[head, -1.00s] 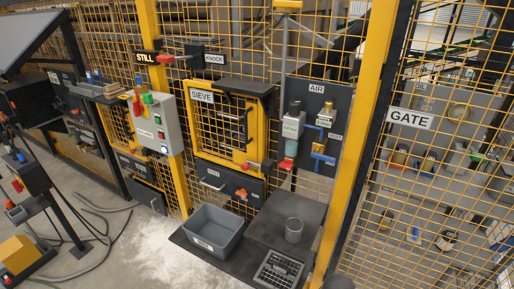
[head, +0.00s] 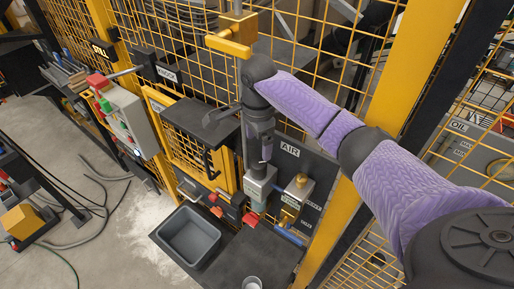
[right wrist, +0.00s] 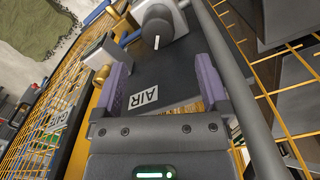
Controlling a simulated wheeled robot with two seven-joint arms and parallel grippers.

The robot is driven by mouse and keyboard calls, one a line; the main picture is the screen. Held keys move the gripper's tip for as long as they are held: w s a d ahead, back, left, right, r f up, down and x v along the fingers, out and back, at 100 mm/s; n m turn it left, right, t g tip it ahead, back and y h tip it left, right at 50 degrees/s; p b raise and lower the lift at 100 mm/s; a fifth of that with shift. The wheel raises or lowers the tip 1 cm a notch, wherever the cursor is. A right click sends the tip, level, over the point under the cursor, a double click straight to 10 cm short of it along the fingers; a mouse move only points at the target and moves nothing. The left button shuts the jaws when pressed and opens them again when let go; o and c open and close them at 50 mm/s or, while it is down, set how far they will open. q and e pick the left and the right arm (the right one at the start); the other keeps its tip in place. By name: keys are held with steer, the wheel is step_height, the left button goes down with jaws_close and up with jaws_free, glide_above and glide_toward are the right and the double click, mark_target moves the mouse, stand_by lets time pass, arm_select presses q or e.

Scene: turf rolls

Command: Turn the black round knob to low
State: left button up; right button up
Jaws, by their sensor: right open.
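The black round knob (right wrist: 156,32) shows in the right wrist view near the top edge, with a white pointer line on its face. It sits on a pale grey housing of the AIR panel (right wrist: 178,68). My right gripper (right wrist: 161,76) is open; its two purple fingers stand apart with nothing between them, and the knob lies beyond their tips. In the head view my right gripper (head: 262,158) points down just above the grey air unit (head: 260,187) and hides the knob. I cannot read any low mark. My left gripper is not in view.
A brass-coloured valve (head: 298,188) stands right of the air unit. The SIEVE cabinet's dark shelf (head: 208,122) juts out to the left. A yellow bracket (head: 235,40) with a handle is above. A grey bin (head: 190,238) stands below, and yellow mesh surrounds the area.

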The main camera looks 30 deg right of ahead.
mark_target(257, 164)
steer(key=f, duration=0.9)
steer(key=shift+s+a, duration=0.15)
steer(key=shift+a, duration=0.15)
steer(key=c, duration=1.3)
